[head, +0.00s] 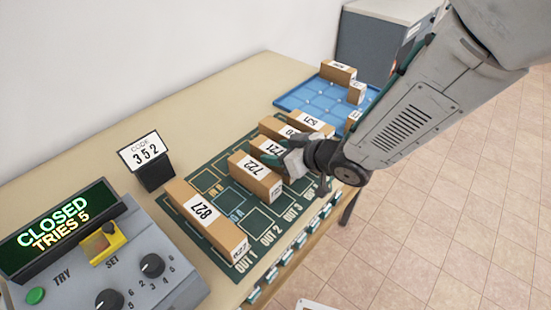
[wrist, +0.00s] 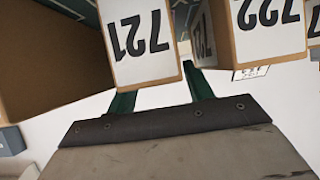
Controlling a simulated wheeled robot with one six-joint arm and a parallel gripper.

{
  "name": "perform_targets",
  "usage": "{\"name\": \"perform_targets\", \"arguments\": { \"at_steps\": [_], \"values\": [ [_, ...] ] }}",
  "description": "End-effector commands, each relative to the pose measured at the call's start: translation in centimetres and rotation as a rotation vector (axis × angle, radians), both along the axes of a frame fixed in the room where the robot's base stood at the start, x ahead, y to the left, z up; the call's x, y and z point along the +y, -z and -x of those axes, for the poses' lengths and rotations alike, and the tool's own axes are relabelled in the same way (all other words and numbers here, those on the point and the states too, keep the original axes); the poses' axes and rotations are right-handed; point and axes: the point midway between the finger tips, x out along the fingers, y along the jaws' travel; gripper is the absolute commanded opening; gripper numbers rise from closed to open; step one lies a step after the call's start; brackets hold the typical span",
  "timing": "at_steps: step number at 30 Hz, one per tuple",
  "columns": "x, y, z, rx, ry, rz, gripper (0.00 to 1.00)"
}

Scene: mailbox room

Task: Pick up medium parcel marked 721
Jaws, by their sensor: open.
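The brown box parcel marked 721 (head: 269,146) lies on the dark green mat, between the 722 parcel and a parcel partly hidden behind my arm. Its white 721 label (wrist: 140,38) fills the upper middle of the wrist view. My gripper (head: 273,158) is open at the near end of the 721 parcel and covers part of it. In the wrist view its two green fingers (wrist: 160,88) show below the label. The right finger reaches towards the gap beside the 722 parcel (wrist: 266,25); the left one passes out of sight behind 721. Contact cannot be told.
The 722 parcel (head: 254,176) is close on the near side, with the 827 parcel (head: 205,216) beyond it. A 531 parcel (head: 311,122) lies at the far end. A blue tray (head: 310,97) holds smaller parcels. A code sign (head: 146,153) and control box (head: 130,270) stand left.

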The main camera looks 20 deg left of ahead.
Motion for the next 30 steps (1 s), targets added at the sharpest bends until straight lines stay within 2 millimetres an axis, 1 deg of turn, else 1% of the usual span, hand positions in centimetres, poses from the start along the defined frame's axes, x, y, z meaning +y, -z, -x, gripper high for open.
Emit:
{"name": "perform_targets", "arguments": {
  "at_steps": [1, 4, 11, 12, 14, 15, 16, 17, 26, 30],
  "values": [
    [0.62, 0.32, -0.22, 0.0, -0.001, 0.0, 0.52],
    [1.24, 0.73, -0.5, 0.0, 0.0, 0.0, 0.52],
    [1.43, 0.76, -0.6, -0.001, 0.001, -0.001, 0.52],
    [1.43, 0.76, -0.6, -0.001, 0.001, -0.001, 0.49],
    [1.42, 0.76, -0.6, -0.001, 0.001, -0.001, 0.32],
    [1.42, 0.76, -0.6, -0.001, 0.001, -0.001, 0.21],
    [1.41, 0.76, -0.59, 0.0, 0.001, 0.0, 0.13],
    [1.41, 0.76, -0.6, 0.0, 0.001, 0.0, 0.11],
    [1.41, 0.59, -0.6, -0.002, 0.0, -0.001, 0.11],
    [1.47, -0.21, -0.61, -0.003, 0.0, -0.003, 0.11]
  ]
}}
